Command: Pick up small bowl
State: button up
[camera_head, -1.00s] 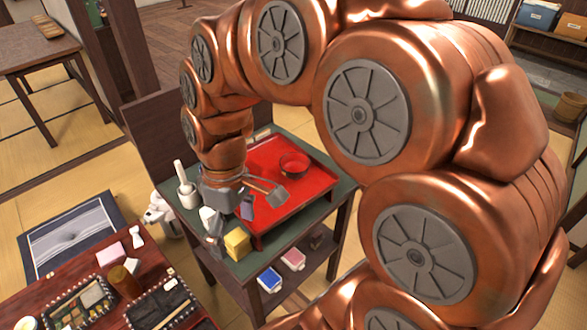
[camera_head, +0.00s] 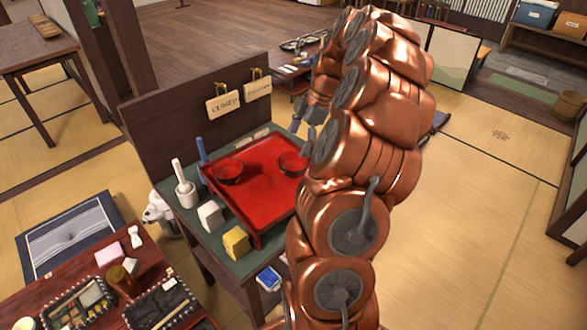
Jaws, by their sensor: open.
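Two small dark red bowls stand upright on a red tray (camera_head: 262,196). The left bowl (camera_head: 229,172) is near the tray's left back side. The right bowl (camera_head: 293,163) is near the tray's right back side, close to my arm. I cannot tell which bowl is smaller. My gripper (camera_head: 309,116) is open, beyond the tray's back right and apart from both bowls. My arm partly hides it and covers the right part of the tray.
The tray lies on a small green-topped table. A white mortar with pestle (camera_head: 186,193), a white block (camera_head: 210,216) and a yellow block (camera_head: 236,242) stand along its left edge. A dark back panel (camera_head: 178,125) with hanging signs rises behind. Open tatami lies to the right.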

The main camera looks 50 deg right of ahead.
aim_at(294, 162)
jog(key=shift+s+d+f, duration=0.15)
jog(key=shift+d+f, duration=0.2)
jog(key=shift+d, duration=0.2)
jog(key=shift+p+x, duration=0.4)
jog(key=shift+x, duration=0.8)
jog(key=shift+d+p+x, duration=0.15)
jog(key=shift+p+x, duration=0.45)
jog(key=shift+x, duration=0.65)
jog(key=shift+d+p+x, duration=0.15)
jog(key=shift+p+x, duration=0.4)
jog(key=shift+x, duration=0.75)
jog(key=shift+f, duration=0.1)
jog(key=shift+c, duration=0.2)
jog(key=c, duration=0.9)
